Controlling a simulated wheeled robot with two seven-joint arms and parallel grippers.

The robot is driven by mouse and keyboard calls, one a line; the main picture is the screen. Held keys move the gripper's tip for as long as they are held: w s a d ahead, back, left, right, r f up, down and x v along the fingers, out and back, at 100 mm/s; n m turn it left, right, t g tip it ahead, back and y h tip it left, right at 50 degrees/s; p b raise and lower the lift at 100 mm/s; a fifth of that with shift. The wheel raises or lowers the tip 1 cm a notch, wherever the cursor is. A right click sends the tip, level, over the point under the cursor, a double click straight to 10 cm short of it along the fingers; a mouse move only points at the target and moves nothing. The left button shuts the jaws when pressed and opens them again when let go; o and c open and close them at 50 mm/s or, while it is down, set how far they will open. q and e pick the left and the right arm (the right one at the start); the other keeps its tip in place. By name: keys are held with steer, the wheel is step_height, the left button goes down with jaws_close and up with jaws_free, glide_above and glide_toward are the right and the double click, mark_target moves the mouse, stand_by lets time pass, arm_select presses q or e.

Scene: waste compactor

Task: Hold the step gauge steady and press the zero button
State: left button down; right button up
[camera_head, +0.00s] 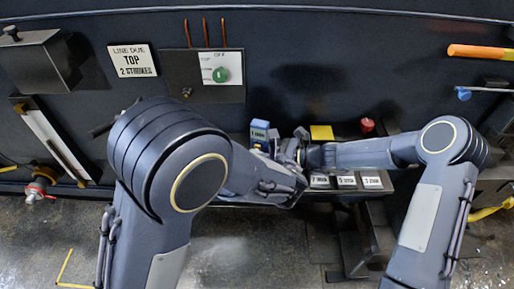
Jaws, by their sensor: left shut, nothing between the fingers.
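A small blue device with a pale label (260,131), which looks like the step gauge, stands upright at the back of the shelf near the middle. No zero button can be made out on it. My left gripper (284,158) is shut and empty, just right of and below the blue device. My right gripper (301,143) comes in from the right and meets the left one closely in the picture. Its fingers are small and partly hidden, so I cannot tell whether it is open or whether either gripper touches the device.
A yellow block (321,132) and a red knob (367,125) are right of the grippers. Numbered pale plates (346,181) line the shelf front. An orange-handled tool (480,52) is at upper right.

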arm_select(q)
steer(key=shift+w, duration=0.25)
steer(key=shift+s, duration=0.15)
stand_by(0.4)
steer(key=shift+s+a, duration=0.2)
steer(key=shift+s, duration=0.55)
steer(key=shift+s, duration=0.1)
steer(key=shift+s+a, duration=0.25)
steer(key=shift+s, duration=0.5)
steer(key=shift+s+a, duration=0.25)
steer(key=shift+s, duration=0.55)
steer(key=shift+s+a, duration=0.25)
steer(key=shift+s, duration=0.5)
arm_select(e)
steer(key=o, duration=0.8)
steer(key=shift+d, duration=0.1)
